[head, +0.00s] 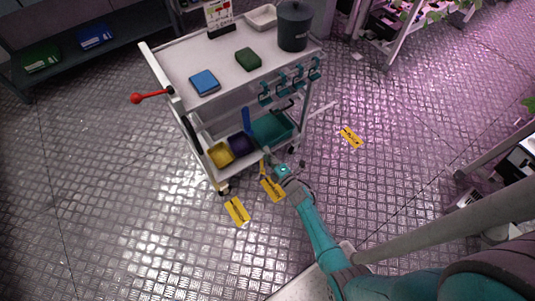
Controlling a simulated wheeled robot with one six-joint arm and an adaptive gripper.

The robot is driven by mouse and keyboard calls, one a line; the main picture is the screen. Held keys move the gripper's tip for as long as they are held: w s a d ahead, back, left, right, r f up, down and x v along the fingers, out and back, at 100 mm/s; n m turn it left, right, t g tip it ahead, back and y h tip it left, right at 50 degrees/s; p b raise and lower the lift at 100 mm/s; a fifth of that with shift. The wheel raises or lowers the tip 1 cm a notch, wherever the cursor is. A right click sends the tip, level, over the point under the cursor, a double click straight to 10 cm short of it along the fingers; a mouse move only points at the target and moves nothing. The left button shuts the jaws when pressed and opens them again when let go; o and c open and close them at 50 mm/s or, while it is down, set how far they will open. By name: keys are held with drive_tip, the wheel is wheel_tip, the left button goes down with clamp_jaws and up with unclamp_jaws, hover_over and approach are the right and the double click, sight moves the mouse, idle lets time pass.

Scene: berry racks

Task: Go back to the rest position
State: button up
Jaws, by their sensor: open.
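My gripper (268,160) is at the far end of my teal arm, which reaches up from the lower right. It is small in the head view and points toward the lower shelf of a white cart (165,56). The jaws are open, and I see nothing held between them. The gripper overlaps the cart's front lower edge in the picture; I cannot tell whether it touches it.
The cart's top holds a blue box (204,82), a green box (248,59) and a dark bucket (294,26). Its red-knobbed lever (137,98) sticks out left. Yellow floor labels (237,211) lie near the cart. Racks stand at the upper left and right. The left floor is clear.

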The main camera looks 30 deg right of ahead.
drive_tip(key=s+a+r+m, duration=0.3)
drive_tip(key=s, duration=0.5)
drive_tip(key=s+a+r+m+g, duration=0.1)
drive_tip(key=s+a+r+m, duration=0.2)
drive_tip(key=s, duration=0.6)
drive_tip(key=s+a+r+m, duration=0.2)
drive_tip(key=s+a+m, duration=0.15)
drive_tip(key=s, duration=0.45)
drive_tip(key=s+a+r+m+g, duration=0.1)
drive_tip(key=s+r+m, duration=0.3)
drive_tip(key=s+r, duration=0.4)
drive_tip(key=s+a+r+m+g, duration=0.1)
drive_tip(key=s+r+m, duration=0.3)
drive_tip(key=s+r, duration=0.4)
wheel_tip(320, 180, up, 7)
drive_tip(key=shift+s+a+m, duration=0.3)
drive_tip(key=shift+a+m, duration=0.05)
drive_tip(key=shift+a, duration=0.15)
